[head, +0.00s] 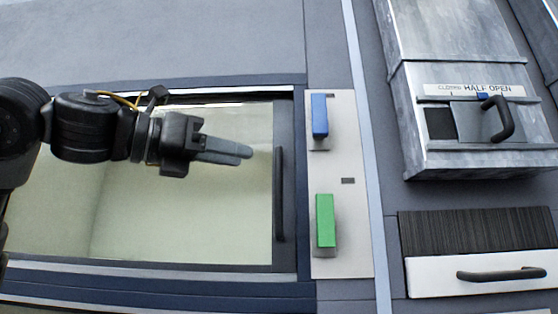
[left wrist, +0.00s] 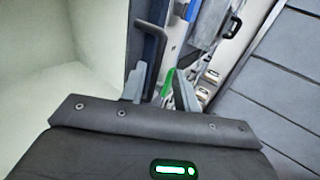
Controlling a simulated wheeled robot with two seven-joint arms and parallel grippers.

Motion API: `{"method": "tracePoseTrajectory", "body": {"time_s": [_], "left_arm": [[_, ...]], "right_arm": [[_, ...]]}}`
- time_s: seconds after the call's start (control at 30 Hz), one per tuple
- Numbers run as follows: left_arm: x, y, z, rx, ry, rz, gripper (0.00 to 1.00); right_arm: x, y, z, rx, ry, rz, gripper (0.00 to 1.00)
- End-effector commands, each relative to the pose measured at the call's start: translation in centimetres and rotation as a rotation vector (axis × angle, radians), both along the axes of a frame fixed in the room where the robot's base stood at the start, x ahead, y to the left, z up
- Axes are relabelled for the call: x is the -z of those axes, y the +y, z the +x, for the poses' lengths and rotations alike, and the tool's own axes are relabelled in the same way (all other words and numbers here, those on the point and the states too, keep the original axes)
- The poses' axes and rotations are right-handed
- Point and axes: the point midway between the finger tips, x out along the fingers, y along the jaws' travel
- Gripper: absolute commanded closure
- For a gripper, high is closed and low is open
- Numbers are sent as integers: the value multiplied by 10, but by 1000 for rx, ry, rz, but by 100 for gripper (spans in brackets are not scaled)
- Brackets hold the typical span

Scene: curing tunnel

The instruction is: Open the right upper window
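At the upper right of the head view, a grey metal housing (head: 420,25) has a small sliding window plate (head: 476,124) with a black handle (head: 502,118). A dark gap (head: 440,122) shows left of the plate. A strip above reads CLOSED, HALF, OPEN, with a blue marker (head: 482,96) near HALF. My left gripper (head: 246,152) is well left of it, in front of a large glazed window (head: 180,220) with a black vertical handle (head: 279,195). In the left wrist view its fingers (left wrist: 160,90) are apart, with nothing held. My right gripper is not in view.
A pale panel between the windows carries a blue block handle (head: 319,115) and a green one (head: 325,220). Below the housing is a dark ribbed panel (head: 480,232) and a white drawer front (head: 435,277) with a black handle (head: 500,274). The housing juts out from the wall.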

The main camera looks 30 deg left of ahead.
Motion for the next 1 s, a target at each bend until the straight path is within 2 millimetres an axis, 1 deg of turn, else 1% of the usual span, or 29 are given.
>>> {"method": "tracePoseTrajectory", "body": {"time_s": [0.03,0.2,0.3,0.43,0.6,0.9,1.0], "left_arm": [[-2,-5,9,0,4,3,69],[-3,-22,37,1,3,3,69],[-3,-30,52,0,3,2,69],[-3,-39,66,1,2,1,69],[-1,-45,76,1,1,1,69],[0,-46,78,1,-1,-1,69],[0,-46,78,2,-1,-1,82]], "right_arm": [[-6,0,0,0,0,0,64],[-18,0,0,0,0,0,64],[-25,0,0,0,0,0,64],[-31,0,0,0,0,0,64],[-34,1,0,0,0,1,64],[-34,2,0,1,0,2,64],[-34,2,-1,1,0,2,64]]}}
